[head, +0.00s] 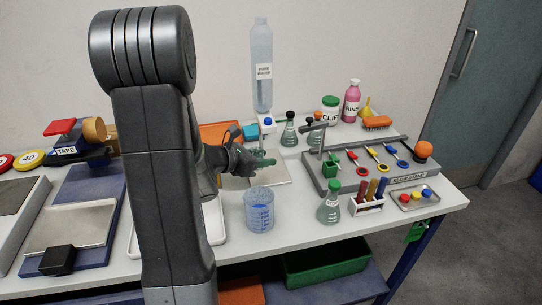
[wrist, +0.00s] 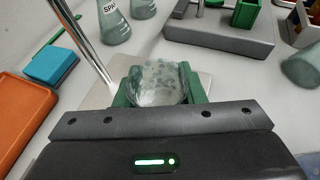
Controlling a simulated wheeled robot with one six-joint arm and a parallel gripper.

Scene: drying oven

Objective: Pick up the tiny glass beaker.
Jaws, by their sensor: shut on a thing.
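The tiny glass beaker (wrist: 157,84) is clear and sits between the green fingers of my gripper (wrist: 157,92) in the wrist view. My gripper is shut on it. In the head view my gripper (head: 260,164) is over the pale base plate (head: 282,177) of a stand, and the beaker is too small and too covered by the fingers to make out clearly. I cannot tell whether the beaker touches the plate.
A larger beaker with blue marks (head: 259,213) stands in front of my gripper. A green-capped flask (head: 330,205), a tube rack (head: 367,204) and a grey tool stand (head: 370,172) are to the right. An orange tray (wrist: 28,112) and blue block (wrist: 52,65) lie left in the wrist view.

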